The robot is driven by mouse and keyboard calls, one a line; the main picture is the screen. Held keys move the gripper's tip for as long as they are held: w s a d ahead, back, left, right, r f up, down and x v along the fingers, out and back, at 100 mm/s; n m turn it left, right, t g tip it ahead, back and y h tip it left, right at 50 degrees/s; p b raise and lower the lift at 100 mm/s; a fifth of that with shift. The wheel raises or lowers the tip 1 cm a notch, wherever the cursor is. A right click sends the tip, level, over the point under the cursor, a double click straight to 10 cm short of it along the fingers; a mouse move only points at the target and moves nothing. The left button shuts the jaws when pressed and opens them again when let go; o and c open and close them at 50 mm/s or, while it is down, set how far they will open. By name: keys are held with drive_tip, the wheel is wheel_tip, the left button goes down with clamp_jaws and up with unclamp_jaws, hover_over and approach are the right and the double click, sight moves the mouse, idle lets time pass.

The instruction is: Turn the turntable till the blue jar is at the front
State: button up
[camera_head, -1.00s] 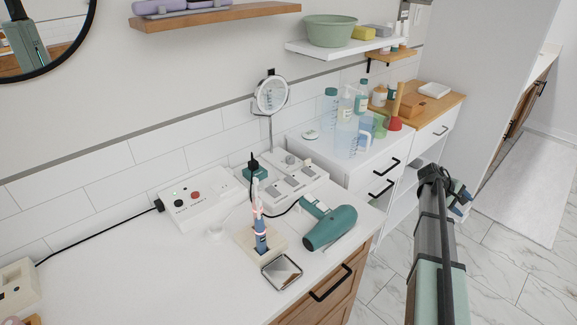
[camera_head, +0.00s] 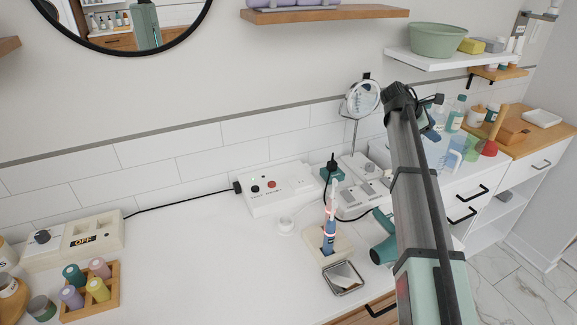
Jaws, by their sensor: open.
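At the lower left edge of the head view, a round wooden piece (camera_head: 12,300) that may be the turntable is cut off by the frame. A jar with a wooden lid stands on or behind it, and a dark green-grey jar (camera_head: 42,308) is beside it. I cannot make out a blue jar for certain. My gripper (camera_head: 431,128) is at the far end of my raised arm on the right, mostly hidden behind the arm. It is open, over the white drawer unit and far from the round wooden piece.
A wooden tray (camera_head: 118,297) holds several coloured bottles. Behind it is a white box marked OFF (camera_head: 85,238). The middle of the white counter (camera_head: 190,270) is clear.

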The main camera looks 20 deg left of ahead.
drive_tip(key=s+a+f+n+y, duration=0.15)
drive_tip(key=s+a, duration=0.45)
drive_tip(key=a, duration=0.9)
drive_tip(key=s+a+f+n+y, duration=0.15)
drive_tip(key=s+a, duration=0.45)
drive_tip(key=a, duration=0.9)
drive_tip(key=s+a+f+n+y, duration=0.1)
drive_tip(key=s+a+f+y, duration=0.15)
drive_tip(key=s+a, duration=0.85)
drive_tip(key=s+a+n+g+y, duration=0.2)
drive_tip(key=s+a, duration=0.8)
drive_tip(key=a, duration=0.5)
drive_tip(key=s+a+n+g+y, duration=0.1)
drive_tip(key=s+a+g, duration=0.1)
drive_tip(key=s+a, duration=1)
drive_tip(key=s+a+r+n+g, duration=0.25)
drive_tip(key=s+a, duration=0.45)
drive_tip(key=s, duration=0.6)
drive_tip(key=s+a+r+n+g+y, duration=0.1)
drive_tip(key=s+a+r+n+g, duration=0.15)
drive_tip(key=s+a, duration=0.85)
drive_tip(key=s+a+r+n+g, duration=0.2)
drive_tip(key=s+a+r, duration=0.15)
drive_tip(key=s, duration=1.25)
drive_tip(key=x, duration=0.9)
drive_tip(key=w+x, duration=0.1)
drive_tip(key=x, duration=0.3)
drive_tip(key=shift+s+a+f, duration=0.1)
drive_tip(key=shift+a+f, duration=0.25)
drive_tip(key=shift+f, duration=0.25)
